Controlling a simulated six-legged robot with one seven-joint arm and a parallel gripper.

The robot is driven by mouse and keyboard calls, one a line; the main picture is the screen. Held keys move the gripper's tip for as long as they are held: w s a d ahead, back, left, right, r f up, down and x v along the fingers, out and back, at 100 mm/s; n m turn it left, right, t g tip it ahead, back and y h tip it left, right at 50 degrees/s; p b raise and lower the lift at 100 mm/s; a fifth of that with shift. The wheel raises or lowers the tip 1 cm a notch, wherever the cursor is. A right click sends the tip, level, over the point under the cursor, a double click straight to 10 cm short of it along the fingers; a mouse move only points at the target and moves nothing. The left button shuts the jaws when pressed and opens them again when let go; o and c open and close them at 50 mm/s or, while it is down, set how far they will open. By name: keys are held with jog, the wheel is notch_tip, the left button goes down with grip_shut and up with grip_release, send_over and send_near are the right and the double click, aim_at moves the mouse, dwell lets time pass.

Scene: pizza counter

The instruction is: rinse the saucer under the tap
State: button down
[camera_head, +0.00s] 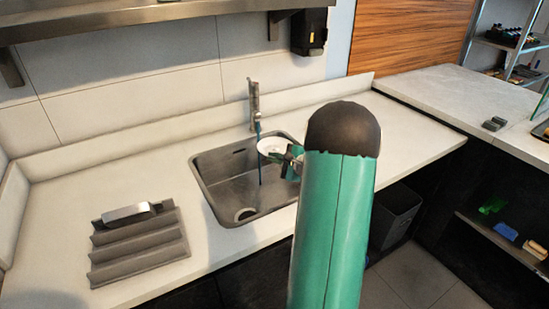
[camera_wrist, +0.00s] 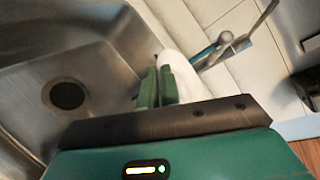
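The white saucer (camera_head: 269,146) is held over the sink basin, below the tap (camera_head: 254,100). My gripper (camera_head: 287,154) is at its right edge, partly hidden behind my arm. In the wrist view the green fingers (camera_wrist: 157,88) are close together at the edge of the pale saucer (camera_wrist: 184,76), and they look shut on it. A thin blue stream (camera_head: 258,131) runs from the tap towards the saucer, and a thin dark line continues below it into the sink (camera_head: 219,178). The tap (camera_wrist: 224,42) also shows in the wrist view, beyond the saucer.
The drain (camera_wrist: 67,95) is clear in the wrist view. A grey ridged rack (camera_head: 138,247) with a metal block (camera_head: 126,213) on it stands left of the sink. The white counter (camera_head: 405,118) right of the sink is mostly free. A shelf (camera_head: 140,14) overhangs the back wall.

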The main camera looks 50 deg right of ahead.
jog(key=d+x, duration=0.3)
jog(key=x, duration=0.9)
jog(key=shift+f, duration=0.4)
dwell(0.3)
dwell(1.0)
jog(key=shift+s+a+r, duration=0.4)
jog(key=shift+s+r, duration=0.1)
jog(key=shift+s, duration=1.15)
jog(key=shift+s+a+r, duration=0.4)
jog(key=shift+s+r, duration=0.15)
jog(key=shift+s, duration=1.1)
jog(key=shift+s+a+r, duration=0.35)
jog(key=shift+s+r, duration=0.15)
jog(key=shift+s, duration=1.15)
jog(key=shift+s, duration=0.1)
